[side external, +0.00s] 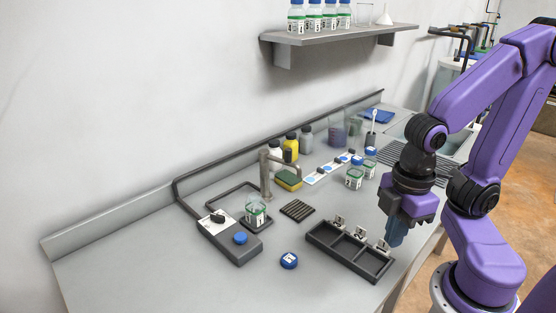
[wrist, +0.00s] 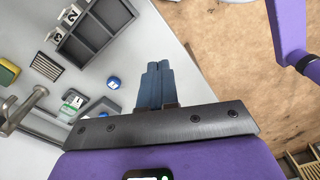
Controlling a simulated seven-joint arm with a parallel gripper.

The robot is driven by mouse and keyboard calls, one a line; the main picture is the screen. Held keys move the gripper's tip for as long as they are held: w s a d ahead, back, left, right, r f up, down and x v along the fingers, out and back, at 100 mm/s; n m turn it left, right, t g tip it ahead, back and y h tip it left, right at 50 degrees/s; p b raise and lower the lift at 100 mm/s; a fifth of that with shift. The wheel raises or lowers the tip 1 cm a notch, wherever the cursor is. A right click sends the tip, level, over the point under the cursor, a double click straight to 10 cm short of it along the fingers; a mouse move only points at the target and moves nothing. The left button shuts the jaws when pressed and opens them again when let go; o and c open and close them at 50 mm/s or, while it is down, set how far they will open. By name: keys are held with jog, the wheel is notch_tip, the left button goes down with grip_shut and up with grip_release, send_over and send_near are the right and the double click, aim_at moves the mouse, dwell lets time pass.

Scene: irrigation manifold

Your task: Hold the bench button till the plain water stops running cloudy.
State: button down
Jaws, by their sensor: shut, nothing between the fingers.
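The bench button (side external: 240,238) is a blue round button on a grey control box (side external: 228,249), which also carries a black knob (side external: 217,216) on a white plate. A bottle with a green-and-white label (side external: 255,212) stands open under the grey tap (side external: 266,170); the bottle also shows in the wrist view (wrist: 73,102). Whether water runs, or how cloudy it is, is too small to tell. My gripper (side external: 395,240) is shut and empty, fingers pointing down by the right end of the black tray, well right of the button. Its fingertips (wrist: 159,66) are together in the wrist view.
A blue cap (side external: 289,260) lies on the bench between the control box and the three-compartment black tray (side external: 318,241). Behind are a dark ribbed mat (side external: 297,210), a sponge (side external: 289,180) and capped bottles (side external: 354,176). A shelf (side external: 340,34) with bottles hangs above. The front left bench is clear.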

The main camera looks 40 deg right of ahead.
jog(key=m+t+y, duration=0.5)
jog(key=m+t, duration=0.2)
jog(key=m, duration=0.7)
send_over(235, 235)
jog(key=s+d, duration=0.2)
jog(key=shift+a+f, duration=0.15)
jog(key=shift+f, duration=0.7)
jog(key=shift+a+f, duration=0.1)
jog(key=shift+f, duration=0.7)
jog(key=shift+f, duration=0.15)
jog(key=shift+f, duration=4.3)
jog(key=shift+f, duration=0.15)
jog(key=shift+f, duration=0.25)
jog(key=shift+f, duration=0.55)
